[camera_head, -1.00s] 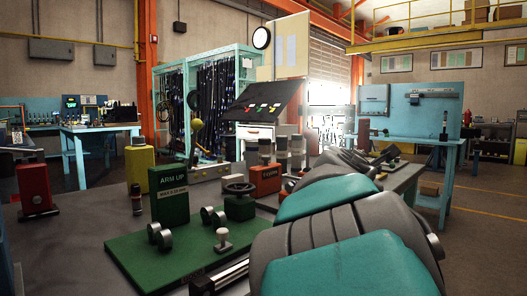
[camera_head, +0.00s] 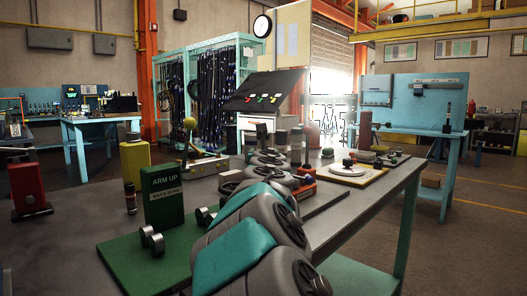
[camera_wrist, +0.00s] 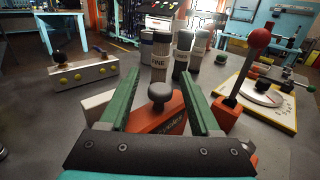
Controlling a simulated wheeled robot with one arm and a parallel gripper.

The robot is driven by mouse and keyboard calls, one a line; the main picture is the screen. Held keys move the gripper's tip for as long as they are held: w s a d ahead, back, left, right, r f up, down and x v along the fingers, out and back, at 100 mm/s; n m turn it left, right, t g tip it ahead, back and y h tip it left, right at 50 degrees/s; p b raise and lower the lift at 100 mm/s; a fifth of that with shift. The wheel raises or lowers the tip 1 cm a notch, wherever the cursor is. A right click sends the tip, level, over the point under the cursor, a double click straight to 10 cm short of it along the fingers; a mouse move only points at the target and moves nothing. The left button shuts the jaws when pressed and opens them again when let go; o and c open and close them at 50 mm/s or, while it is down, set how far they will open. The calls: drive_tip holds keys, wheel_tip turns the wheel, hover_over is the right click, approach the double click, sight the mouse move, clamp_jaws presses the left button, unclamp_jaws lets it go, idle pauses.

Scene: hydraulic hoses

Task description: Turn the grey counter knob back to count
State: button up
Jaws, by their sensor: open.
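The grey counter knob (camera_wrist: 160,92) stands on an orange box (camera_wrist: 152,120) in the wrist view. The box has dark lettering on it, too small to read surely. My gripper (camera_wrist: 158,77) is open, with one green finger on each side of the knob. The fingers look apart from the knob, and how high they are above it I cannot tell. In the head view my grey and teal arm reaches over the bench, and the arm hides the knob.
A red-balled lever (camera_wrist: 244,66) and a dial board (camera_wrist: 262,98) are at the right. A valve block (camera_wrist: 80,73) is at the left. A green ARM UP block (camera_head: 164,194) stands on the bench (camera_head: 376,200).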

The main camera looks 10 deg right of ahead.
drive_tip(key=shift+w+d, duration=0.15)
drive_tip(key=shift+w, duration=0.55)
drive_tip(key=shift+w+d, duration=0.1)
drive_tip(key=shift+w, duration=0.55)
clamp_jaws()
